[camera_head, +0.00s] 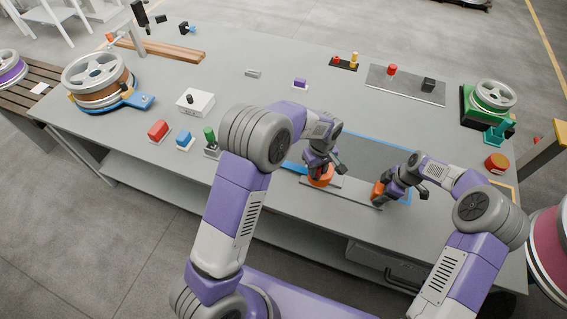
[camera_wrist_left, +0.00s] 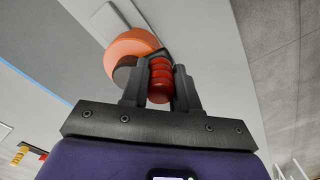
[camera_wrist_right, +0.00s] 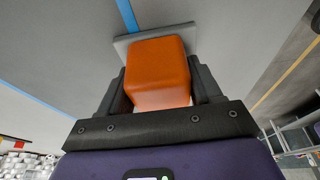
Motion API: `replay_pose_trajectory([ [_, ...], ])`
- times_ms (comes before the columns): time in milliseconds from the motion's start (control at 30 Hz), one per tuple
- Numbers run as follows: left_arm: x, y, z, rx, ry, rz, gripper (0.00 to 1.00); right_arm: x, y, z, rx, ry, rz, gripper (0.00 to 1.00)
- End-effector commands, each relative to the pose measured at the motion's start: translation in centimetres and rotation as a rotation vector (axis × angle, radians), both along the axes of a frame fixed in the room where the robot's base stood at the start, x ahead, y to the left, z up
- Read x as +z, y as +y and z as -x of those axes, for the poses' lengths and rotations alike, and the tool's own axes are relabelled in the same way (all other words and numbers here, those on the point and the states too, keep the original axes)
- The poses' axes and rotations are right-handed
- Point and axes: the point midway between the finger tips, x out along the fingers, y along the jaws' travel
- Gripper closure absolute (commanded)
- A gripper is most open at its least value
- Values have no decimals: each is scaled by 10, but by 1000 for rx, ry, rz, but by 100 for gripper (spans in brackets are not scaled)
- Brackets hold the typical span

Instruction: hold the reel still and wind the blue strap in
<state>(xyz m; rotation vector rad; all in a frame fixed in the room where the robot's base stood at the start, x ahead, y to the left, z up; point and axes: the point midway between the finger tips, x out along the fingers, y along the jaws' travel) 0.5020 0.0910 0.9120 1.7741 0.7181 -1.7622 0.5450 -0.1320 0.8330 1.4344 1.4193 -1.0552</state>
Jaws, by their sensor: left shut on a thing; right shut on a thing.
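The orange round reel (camera_head: 320,177) sits on a light grey plate near the front middle of the bench. My left gripper (camera_head: 324,163) is above it, shut on a red ridged knob (camera_wrist_left: 160,80) beside the orange disc in the left wrist view (camera_wrist_left: 132,44). My right gripper (camera_head: 386,190) is to the right, shut on an orange block (camera_wrist_right: 158,72) at the plate's right end. A short piece of blue strap (camera_head: 293,168) shows left of the reel. My left gripper hides part of the reel, so how much strap is wound cannot be told.
A dark grey panel with blue edging (camera_head: 375,155) lies behind the grippers. Red, blue and green controls stand left of my left arm, near a white box (camera_head: 195,102). Larger reels stand at the bench's far left (camera_head: 97,78) and right (camera_head: 490,98). The bench's middle back is mostly clear.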

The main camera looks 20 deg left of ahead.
Motion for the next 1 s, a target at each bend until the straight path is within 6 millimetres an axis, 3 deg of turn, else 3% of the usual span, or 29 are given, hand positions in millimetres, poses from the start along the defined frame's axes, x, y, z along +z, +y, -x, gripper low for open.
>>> replay_pose_trajectory([
  [133,0,-16,-2,-4,-11,5,100,0,4,2,17,4,-3,100],
  [433,0,-17,-3,-1,-11,4,100,0,4,3,17,6,-2,100],
  [733,0,-35,-17,-1,-13,2,100,0,3,3,19,7,-1,100],
  [1000,0,-36,-18,1,-11,0,100,-1,2,3,16,9,1,100],
])
